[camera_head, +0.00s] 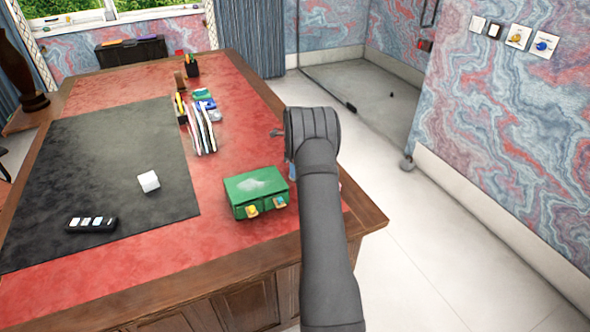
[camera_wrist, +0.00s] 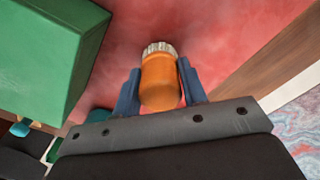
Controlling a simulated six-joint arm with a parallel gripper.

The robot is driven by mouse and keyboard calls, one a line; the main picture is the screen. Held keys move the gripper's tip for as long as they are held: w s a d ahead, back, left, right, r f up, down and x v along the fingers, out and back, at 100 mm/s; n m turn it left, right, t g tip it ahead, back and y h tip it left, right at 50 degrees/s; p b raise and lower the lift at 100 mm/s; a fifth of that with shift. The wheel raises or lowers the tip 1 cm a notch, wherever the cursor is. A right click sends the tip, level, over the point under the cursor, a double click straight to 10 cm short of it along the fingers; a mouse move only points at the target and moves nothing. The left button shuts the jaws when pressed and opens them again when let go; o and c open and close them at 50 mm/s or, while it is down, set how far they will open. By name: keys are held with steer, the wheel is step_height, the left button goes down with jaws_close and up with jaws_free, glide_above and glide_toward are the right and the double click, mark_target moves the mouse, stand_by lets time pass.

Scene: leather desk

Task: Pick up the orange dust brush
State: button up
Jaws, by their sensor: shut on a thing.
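The orange dust brush (camera_wrist: 160,80) shows in the wrist view, with an orange body and a pale ribbed end pointing away from me. My gripper (camera_wrist: 160,88) is shut on it, with one blue finger against each side of the orange body. Red desk leather lies behind it; I cannot tell whether the brush touches the desk. In the head view my arm hides the brush and most of my gripper near the desk's right edge.
A green box with drawers (camera_head: 256,192) stands just left of my arm; it also fills the upper left of the wrist view (camera_wrist: 45,50). Upright files (camera_head: 202,128) stand farther back. A white cube (camera_head: 148,181) and a black holder (camera_head: 91,224) sit on the dark mat (camera_head: 120,150).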

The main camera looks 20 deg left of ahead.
steer(key=shift+r, duration=0.55)
steer(key=r, duration=0.2)
steer(key=d+r, duration=0.1)
steer(key=shift+d+r, duration=0.1)
steer(key=shift+r, duration=0.25)
steer(key=s+d+r, duration=0.1)
steer(key=d+r, duration=0.5)
steer(key=d, duration=0.4)
steer(key=shift+s+d, duration=0.15)
steer(key=shift+d, duration=0.05)
steer(key=shift+r, duration=0.1)
